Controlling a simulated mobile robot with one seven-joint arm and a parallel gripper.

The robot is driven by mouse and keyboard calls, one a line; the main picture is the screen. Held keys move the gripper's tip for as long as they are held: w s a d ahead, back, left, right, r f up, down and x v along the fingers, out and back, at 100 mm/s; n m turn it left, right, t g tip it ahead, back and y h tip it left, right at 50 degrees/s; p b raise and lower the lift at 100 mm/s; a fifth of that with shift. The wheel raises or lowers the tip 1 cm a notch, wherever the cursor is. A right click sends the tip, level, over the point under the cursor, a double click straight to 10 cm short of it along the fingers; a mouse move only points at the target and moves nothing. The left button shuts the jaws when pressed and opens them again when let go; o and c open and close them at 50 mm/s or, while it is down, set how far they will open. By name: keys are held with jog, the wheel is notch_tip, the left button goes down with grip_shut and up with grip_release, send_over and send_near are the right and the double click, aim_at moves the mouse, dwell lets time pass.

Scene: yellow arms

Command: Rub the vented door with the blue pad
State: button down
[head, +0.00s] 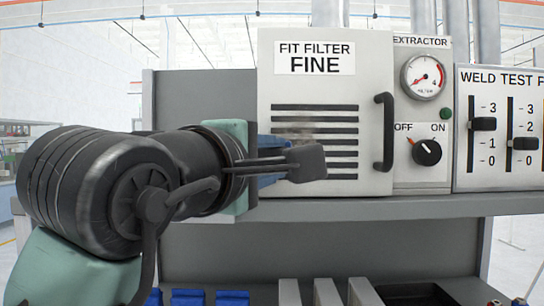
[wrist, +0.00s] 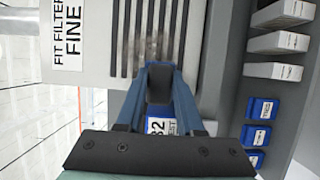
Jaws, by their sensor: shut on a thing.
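The vented door (head: 290,92) is a pale panel labelled FIT FILTER FINE, with dark horizontal slots and a black handle at its right. A grey-brown smudge (head: 298,130) marks its upper slots. Whether the pad touches the door I cannot tell.
Right of the door are the black handle (head: 384,132), an extractor panel with gauge and OFF/ON knob (head: 427,152), and a slider panel (head: 500,172). A grey shelf edge (head: 400,208) runs below.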

jog(key=shift+w, duration=0.2)
jog(key=shift+d+p, duration=0.6)
jog(key=shift+d, duration=3.1)
jog(key=shift+r+p, duration=1)
jog(key=shift+r, duration=0.1)
jog(key=a+p, duration=0.1)
jog(key=a, duration=0.1)
jog(key=a+r+p, duration=0.1)
jog(key=a, duration=0.2)
jog(key=a+r+p, duration=0.1)
jog(key=a, duration=0.1)
jog(key=shift+a, duration=0.2)
jog(key=shift+d+f+p, duration=0.15)
jog(key=shift+d+p, duration=0.5)
jog(key=shift+d, duration=3.1)
